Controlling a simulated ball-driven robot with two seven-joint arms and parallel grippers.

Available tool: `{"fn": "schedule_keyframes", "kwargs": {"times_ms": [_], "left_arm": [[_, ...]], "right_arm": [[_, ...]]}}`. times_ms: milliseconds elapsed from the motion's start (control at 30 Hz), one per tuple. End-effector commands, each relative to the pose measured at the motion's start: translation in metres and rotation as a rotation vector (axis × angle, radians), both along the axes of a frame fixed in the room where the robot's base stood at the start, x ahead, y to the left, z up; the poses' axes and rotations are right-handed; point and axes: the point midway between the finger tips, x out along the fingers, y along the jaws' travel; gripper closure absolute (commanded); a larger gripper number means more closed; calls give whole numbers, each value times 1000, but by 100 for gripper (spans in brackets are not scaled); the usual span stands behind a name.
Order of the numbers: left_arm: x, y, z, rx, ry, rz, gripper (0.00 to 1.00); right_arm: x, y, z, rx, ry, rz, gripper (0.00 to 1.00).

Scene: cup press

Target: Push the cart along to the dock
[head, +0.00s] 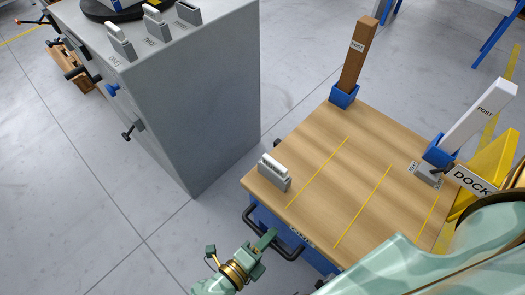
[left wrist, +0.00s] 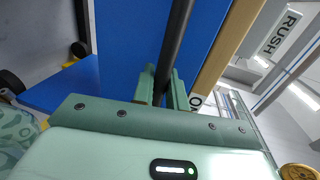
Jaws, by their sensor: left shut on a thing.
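The cart (head: 335,185) has a wooden top with yellow lines over a blue body, with a black handle (head: 291,254) on its near side. My left gripper (head: 266,238) is shut on this handle. In the left wrist view, the black handle bar (left wrist: 176,50) runs between the fingers, in front of the cart's blue side (left wrist: 135,35). The dock (head: 490,170) is a yellow block with a DOCK sign at the right, close by the cart's right edge; my right arm partly hides it. My right gripper is not visible.
A grey cabinet (head: 215,100) with knobs and grey labelled pieces on top stands left of the cart, across a narrow floor gap. On the cart stand a brown post (head: 358,55), a white post (head: 480,115) and a grey block (head: 273,172). Floor at lower left is clear.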

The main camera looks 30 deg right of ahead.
Motion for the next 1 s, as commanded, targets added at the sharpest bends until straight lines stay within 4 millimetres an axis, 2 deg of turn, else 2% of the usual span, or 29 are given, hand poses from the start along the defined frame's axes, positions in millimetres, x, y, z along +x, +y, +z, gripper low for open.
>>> {"fn": "schedule_keyframes", "kwargs": {"times_ms": [433,467,500,533,833,1000], "left_arm": [[-8,-1,-3,4,8,-8,100],[-9,-1,-3,4,8,-8,80],[-8,-1,-3,4,8,-8,69],[-8,-1,-3,3,7,-7,67],[-5,1,-1,1,3,-4,67],[-12,22,6,5,1,-3,67]], "right_arm": [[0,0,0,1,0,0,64],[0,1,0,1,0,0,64],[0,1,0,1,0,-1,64],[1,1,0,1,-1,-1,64],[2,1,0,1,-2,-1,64],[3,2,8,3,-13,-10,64]]}}
